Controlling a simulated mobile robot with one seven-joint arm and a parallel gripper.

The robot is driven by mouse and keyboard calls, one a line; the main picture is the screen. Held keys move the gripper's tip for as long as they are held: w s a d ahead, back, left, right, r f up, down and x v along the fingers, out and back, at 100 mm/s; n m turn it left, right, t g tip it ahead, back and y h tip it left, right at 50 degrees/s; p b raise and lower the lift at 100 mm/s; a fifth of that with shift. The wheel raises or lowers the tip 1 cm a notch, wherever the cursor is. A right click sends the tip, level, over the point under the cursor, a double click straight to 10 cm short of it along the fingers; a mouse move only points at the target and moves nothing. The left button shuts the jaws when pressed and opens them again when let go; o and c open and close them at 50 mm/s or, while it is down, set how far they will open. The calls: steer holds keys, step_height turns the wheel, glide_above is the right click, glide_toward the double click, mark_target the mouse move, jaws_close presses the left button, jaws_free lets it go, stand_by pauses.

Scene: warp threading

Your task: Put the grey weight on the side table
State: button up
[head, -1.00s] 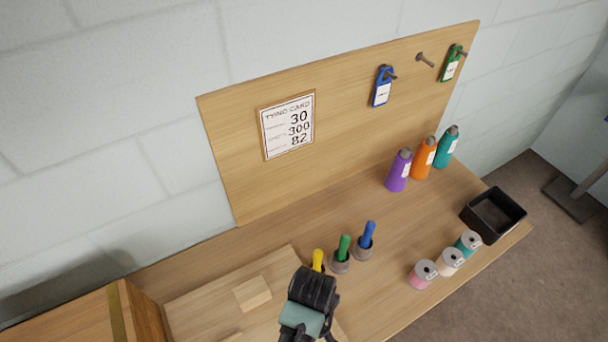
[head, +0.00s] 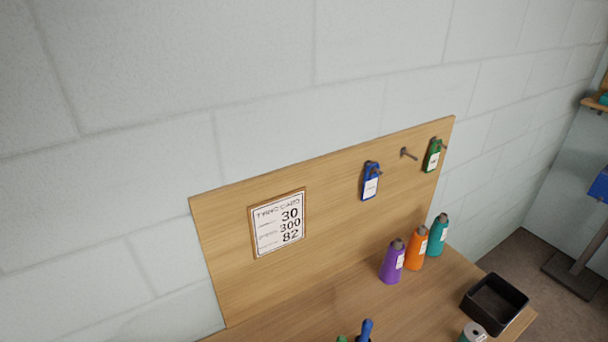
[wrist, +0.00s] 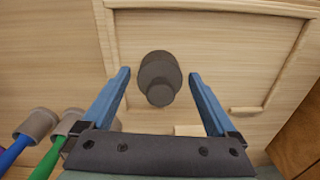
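In the wrist view the grey weight (wrist: 158,76), a dark stepped cylinder, is on a pale wooden board (wrist: 235,60) with a raised rim. My gripper (wrist: 159,75) is open, its two blue fingers on either side of the weight in the picture. A gap shows between each finger and the weight; I cannot tell how far above it the fingertips are. The head view shows neither my gripper nor the weight now. I cannot identify the side table in either view.
Blue (wrist: 18,150) and green (wrist: 55,140) handles in grey cups are at the wrist view's left. A brown wooden box edge (wrist: 300,140) is lower right. In the head view, several bottles, including a purple one (head: 392,262), and a black bin (head: 494,304) stand on the workbench (head: 345,300).

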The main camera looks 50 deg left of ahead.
step_height(320, 180, up, 12)
steer(key=w+r+m+t+y, duration=0.3)
steer(key=w+r+m+t, duration=0.35)
steer(key=w+r, duration=1.15)
steer(key=w+d+r+m+t+y, duration=0.1)
steer(key=w+d+r+t, duration=0.2)
steer(key=r, duration=0.4)
steer(key=w+r+m+t, duration=0.1)
steer(key=w+r+t, duration=0.3)
steer(key=r, duration=0.2)
steer(key=s+d+r+m+t+h, duration=0.15)
steer(key=d+r+t, duration=0.3)
steer(key=r, duration=0.75)
steer(key=d+r+m+t, duration=0.3)
steer(key=d+r+t, duration=0.15)
steer(key=r, duration=0.65)
steer(key=s+d+r+m+t+h, duration=0.2)
steer(key=s+d+r+t, duration=0.3)
steer(key=s+r, duration=0.4)
step_height(320, 180, up, 4)
steer(key=shift+s+d+r+m, duration=0.1)
steer(key=shift+s+d+m, duration=0.15)
steer(key=shift+d+m, duration=0.3)
